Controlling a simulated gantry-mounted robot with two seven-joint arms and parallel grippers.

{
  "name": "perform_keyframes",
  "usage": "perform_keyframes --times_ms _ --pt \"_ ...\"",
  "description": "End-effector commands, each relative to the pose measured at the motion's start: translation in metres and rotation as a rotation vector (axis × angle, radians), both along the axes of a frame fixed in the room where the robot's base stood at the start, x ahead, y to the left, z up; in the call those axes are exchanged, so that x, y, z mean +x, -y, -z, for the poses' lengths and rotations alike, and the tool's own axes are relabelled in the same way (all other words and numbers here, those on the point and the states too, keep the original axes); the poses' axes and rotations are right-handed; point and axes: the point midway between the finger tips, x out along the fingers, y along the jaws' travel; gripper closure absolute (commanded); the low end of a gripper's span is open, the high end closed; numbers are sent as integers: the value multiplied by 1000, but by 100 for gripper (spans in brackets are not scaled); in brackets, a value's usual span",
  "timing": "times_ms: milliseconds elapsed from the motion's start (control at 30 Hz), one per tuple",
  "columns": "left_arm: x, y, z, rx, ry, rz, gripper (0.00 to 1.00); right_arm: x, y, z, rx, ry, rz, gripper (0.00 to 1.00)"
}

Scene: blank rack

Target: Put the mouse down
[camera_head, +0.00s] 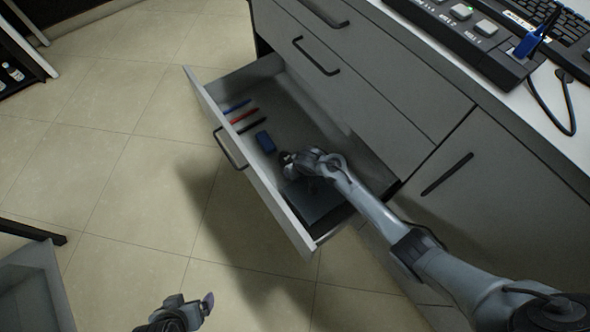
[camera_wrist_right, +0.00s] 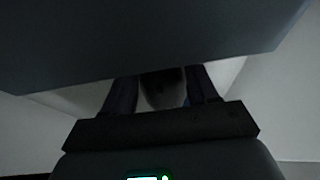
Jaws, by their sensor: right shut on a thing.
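My right gripper (camera_head: 290,160) is down inside the open drawer (camera_head: 262,190), seen in the head view. In the right wrist view its two fingers (camera_wrist_right: 162,92) are shut on a dark rounded thing, the mouse (camera_wrist_right: 162,88). Most of the mouse is hidden by shadow and by a flat dark surface across the top of that view. In the head view the mouse is too small and dark to make out, and I cannot tell whether it touches the drawer floor. My left gripper (camera_head: 205,303) is low at the bottom edge, over the floor, away from the drawer; its opening is unclear.
Pens (camera_head: 240,116) and a blue block (camera_head: 265,142) lie in the drawer's far part. A flat dark grey item (camera_head: 315,200) lies near the gripper. The drawer front with its handle (camera_head: 230,148) stands out from the cabinet. Above, the counter holds a keyboard (camera_head: 562,22).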

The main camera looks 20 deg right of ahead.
Motion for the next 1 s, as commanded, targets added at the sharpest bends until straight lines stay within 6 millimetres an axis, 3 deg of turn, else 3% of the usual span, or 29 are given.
perform_keyframes --times_ms 767,800,933,1000 --pt "0 -3 1 12 2 8 8 1 0 10 0 1 0 74" --pt "0 -3 1 10 3 7 8 0 0 10 0 1 0 36" --pt "1 -1 1 6 3 4 8 0 0 10 0 1 0 16" --pt "1 -1 1 2 2 2 8 0 0 10 0 1 0 16"
